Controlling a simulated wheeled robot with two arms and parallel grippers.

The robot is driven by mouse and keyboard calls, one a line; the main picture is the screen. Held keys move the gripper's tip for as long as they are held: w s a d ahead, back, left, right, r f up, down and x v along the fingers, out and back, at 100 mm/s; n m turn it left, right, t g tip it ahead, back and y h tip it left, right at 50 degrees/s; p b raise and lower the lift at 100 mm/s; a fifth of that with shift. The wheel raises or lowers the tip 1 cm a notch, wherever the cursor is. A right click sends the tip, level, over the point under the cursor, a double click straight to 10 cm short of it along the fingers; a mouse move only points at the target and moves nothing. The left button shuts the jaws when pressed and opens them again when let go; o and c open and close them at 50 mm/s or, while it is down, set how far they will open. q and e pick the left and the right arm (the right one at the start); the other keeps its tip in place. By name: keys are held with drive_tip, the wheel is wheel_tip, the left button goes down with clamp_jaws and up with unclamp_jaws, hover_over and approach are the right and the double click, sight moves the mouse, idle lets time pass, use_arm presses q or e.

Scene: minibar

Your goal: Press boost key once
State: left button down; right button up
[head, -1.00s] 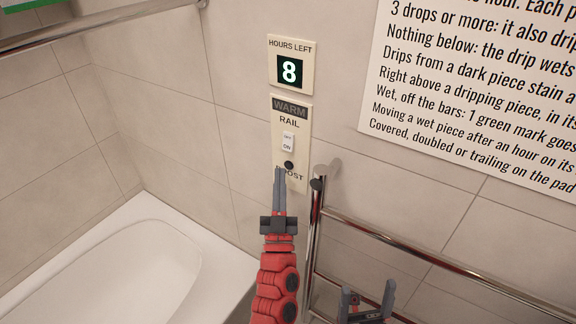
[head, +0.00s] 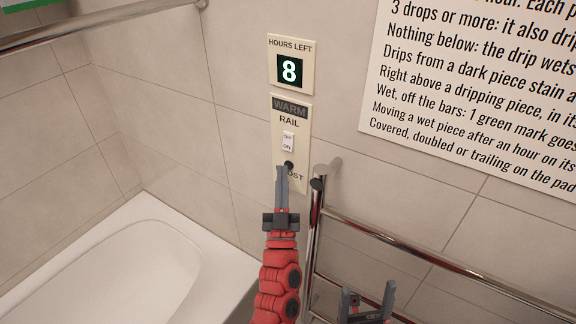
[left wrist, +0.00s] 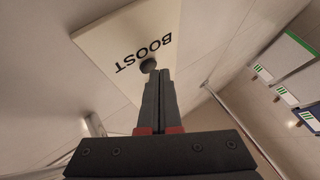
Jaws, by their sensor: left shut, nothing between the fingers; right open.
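The boost key is a small round dark button (head: 288,165) low on the cream wall panel (head: 304,130), with the word BOOST below it, partly covered by my gripper. My left gripper (head: 281,168) is shut and empty, its tips just at the left of the key in the head view. In the left wrist view the dark key (left wrist: 148,66) shows right at the shut fingertips (left wrist: 159,71); I cannot tell whether they touch it. My right gripper (head: 367,300) is open and empty, low in the head view by the rail.
A white ON/OFF switch (head: 288,141) sits above the key, and a display (head: 290,70) reading 8 hours left is higher. A chrome towel rail (head: 430,262) stands right of the panel. A white bathtub (head: 130,265) is at lower left. A printed sign (head: 480,100) hangs at upper right.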

use_arm(q)
drive_tip(key=shift+w+d, duration=0.15)
drive_tip(key=shift+w, duration=0.05)
idle(0.3)
idle(0.3)
drive_tip(key=shift+s+a, duration=0.45)
drive_tip(key=shift+s, duration=0.15)
drive_tip(key=shift+s+a, duration=0.75)
drive_tip(key=shift+s, duration=0.25)
drive_tip(key=shift+s+a, duration=0.7)
drive_tip(key=shift+s, duration=0.3)
